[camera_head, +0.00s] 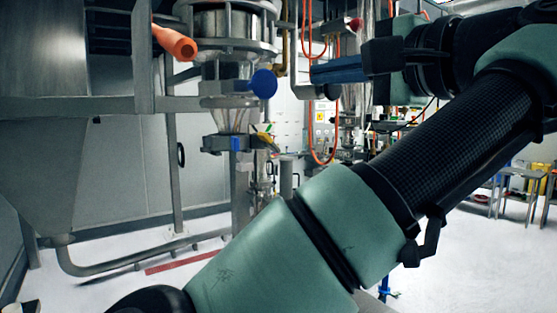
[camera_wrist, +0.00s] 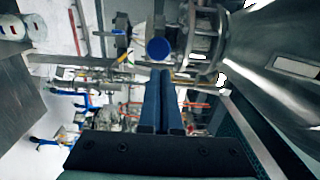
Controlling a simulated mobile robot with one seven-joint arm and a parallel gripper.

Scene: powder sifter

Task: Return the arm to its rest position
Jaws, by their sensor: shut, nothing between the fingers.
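My arm, green and black, crosses the right half of the head view. My gripper (camera_head: 314,73) shows there as blue fingers pointing left, at upper centre. In the wrist view my gripper (camera_wrist: 160,74) shows its two blue fingers side by side, shut and empty. The sifter (camera_head: 232,45) is a steel vessel with a clamped neck, left of the gripper in the head view. A round blue knob (camera_head: 263,83) is on its side, left of and a little below the fingertips. The knob also shows just beyond the fingertips in the wrist view (camera_wrist: 158,49). I see no contact.
An orange handle (camera_head: 175,42) juts out at upper left, by a steel frame (camera_head: 143,60). A grey hopper (camera_head: 45,165) stands at the left. Orange hoses (camera_head: 313,130) hang behind the gripper. Tables (camera_head: 510,180) stand at the far right. White floor is open at lower right.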

